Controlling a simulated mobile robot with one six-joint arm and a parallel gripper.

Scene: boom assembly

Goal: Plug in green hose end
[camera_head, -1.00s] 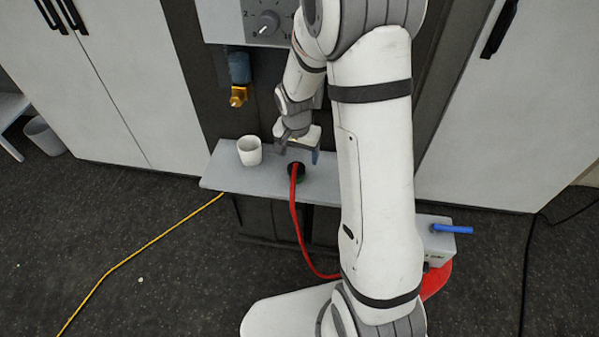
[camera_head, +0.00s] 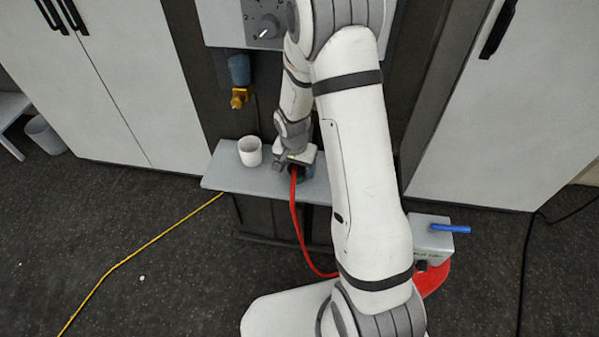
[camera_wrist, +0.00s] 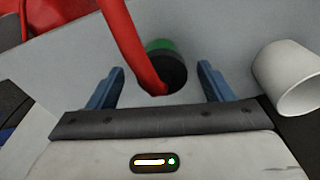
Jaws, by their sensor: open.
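The green hose end (camera_wrist: 166,62) is a dark round connector with a green band, with the red hose (camera_wrist: 131,42) running from it. It stands at the grey shelf, and in the head view my gripper mostly hides it, while the red hose (camera_head: 296,220) hangs over the front edge. My gripper (camera_wrist: 160,85) is open, its two blue fingers on either side of the hose and connector, apart from them. In the head view my gripper (camera_head: 294,168) is low over the shelf. A brass fitting (camera_head: 239,97) hangs under a blue part on the wall unit.
A white cup (camera_head: 250,151) stands on the shelf (camera_head: 222,177) left of my gripper; it also shows in the wrist view (camera_wrist: 286,78). A grey box with a blue lever (camera_head: 450,229) is at the right. A yellow cable (camera_head: 135,256) lies on the floor.

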